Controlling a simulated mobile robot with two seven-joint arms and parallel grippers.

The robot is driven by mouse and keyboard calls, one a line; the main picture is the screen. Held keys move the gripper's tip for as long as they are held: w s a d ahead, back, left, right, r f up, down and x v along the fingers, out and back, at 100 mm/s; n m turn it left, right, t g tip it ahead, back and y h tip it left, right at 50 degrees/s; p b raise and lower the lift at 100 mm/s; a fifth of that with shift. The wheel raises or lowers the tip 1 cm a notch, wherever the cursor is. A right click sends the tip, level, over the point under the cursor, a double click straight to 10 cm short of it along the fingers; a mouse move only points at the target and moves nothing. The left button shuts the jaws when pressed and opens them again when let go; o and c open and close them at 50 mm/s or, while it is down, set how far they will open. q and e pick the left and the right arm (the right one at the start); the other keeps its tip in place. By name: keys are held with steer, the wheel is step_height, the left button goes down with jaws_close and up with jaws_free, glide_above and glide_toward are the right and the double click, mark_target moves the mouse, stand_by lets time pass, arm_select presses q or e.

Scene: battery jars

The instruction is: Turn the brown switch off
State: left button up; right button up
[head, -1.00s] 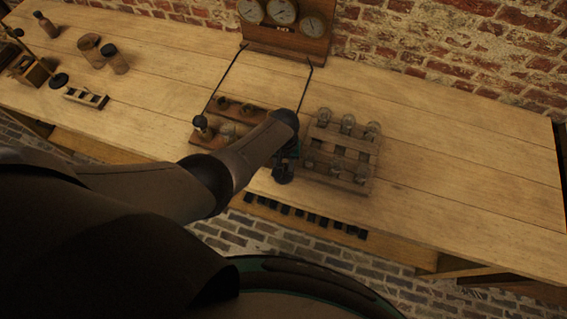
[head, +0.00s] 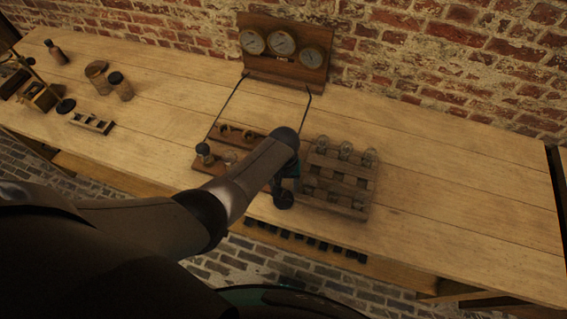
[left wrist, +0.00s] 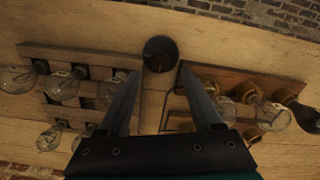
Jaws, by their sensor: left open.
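A dark brown round switch (left wrist: 160,53) sits on the wooden table between two wooden boards. It also shows in the head view (head: 283,199), near the table's front edge. My left gripper (left wrist: 160,74) is open and empty, with its two fingers pointing toward the switch from either side in the left wrist view. I cannot tell whether they touch it. In the head view my left arm covers most of the gripper (head: 288,180), just behind the switch. The switch's lever position cannot be made out. My right gripper is not in view.
A gauge panel (head: 290,70) stands at the wall. The right of the table (head: 450,200) is clear.

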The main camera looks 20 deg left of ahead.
arm_select(q)
step_height(320, 180, up, 11)
steer(key=shift+f, duration=0.15)
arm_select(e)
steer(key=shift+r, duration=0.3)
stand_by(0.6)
arm_select(q)
steer(key=shift+s, duration=0.1)
